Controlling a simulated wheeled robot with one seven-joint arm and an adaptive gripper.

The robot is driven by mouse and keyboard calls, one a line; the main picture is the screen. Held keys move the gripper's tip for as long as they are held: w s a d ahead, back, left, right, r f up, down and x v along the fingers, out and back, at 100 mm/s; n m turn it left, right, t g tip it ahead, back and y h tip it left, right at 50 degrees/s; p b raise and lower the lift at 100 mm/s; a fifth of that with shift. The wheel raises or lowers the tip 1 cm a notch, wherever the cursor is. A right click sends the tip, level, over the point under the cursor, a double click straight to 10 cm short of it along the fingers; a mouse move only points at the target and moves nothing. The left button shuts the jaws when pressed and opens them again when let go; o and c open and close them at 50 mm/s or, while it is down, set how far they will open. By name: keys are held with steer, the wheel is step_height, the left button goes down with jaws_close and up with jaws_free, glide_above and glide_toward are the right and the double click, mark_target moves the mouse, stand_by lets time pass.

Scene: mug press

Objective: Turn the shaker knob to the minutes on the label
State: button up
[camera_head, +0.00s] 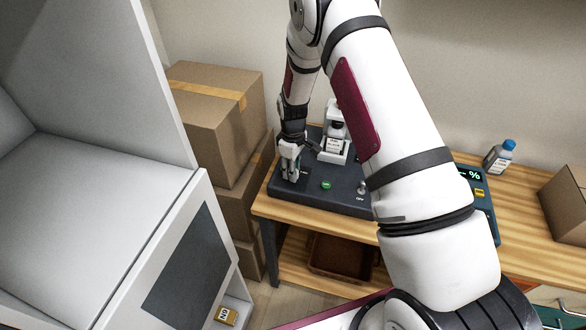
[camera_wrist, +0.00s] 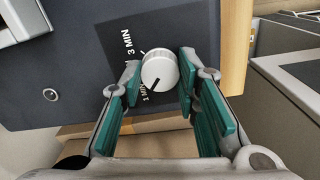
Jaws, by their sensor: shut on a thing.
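The shaker knob (camera_wrist: 160,68) is a round white dial with a black line, on a dark panel. In the wrist view its line points down and slightly left, near a partly hidden marking that ends in MIN. A "3 MIN" marking (camera_wrist: 131,43) sits to the knob's upper left. My gripper (camera_wrist: 158,78) is shut on the knob, with green pads at its two sides. In the head view my gripper (camera_head: 290,166) is at the left end of the dark console (camera_head: 345,203) and hides the knob. A white label (camera_head: 333,145) shows on the white device; its text is too small to read.
The console has a green button (camera_head: 325,184) and an OFF switch (camera_head: 361,188). A blue-capped bottle (camera_head: 499,157) and a percent display (camera_head: 470,175) stand to the right. Cardboard boxes (camera_head: 208,128) and a white cabinet (camera_head: 110,180) are at left.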

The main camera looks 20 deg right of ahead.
steer(key=m+b, duration=0.1)
steer(key=m, duration=0.3)
steer(key=shift+w+m+b, duration=0.1)
steer(key=shift+m+b, duration=0.85)
steer(key=shift+m, duration=1.95)
steer(key=o, duration=1.2)
step_height(320, 180, up, 12)
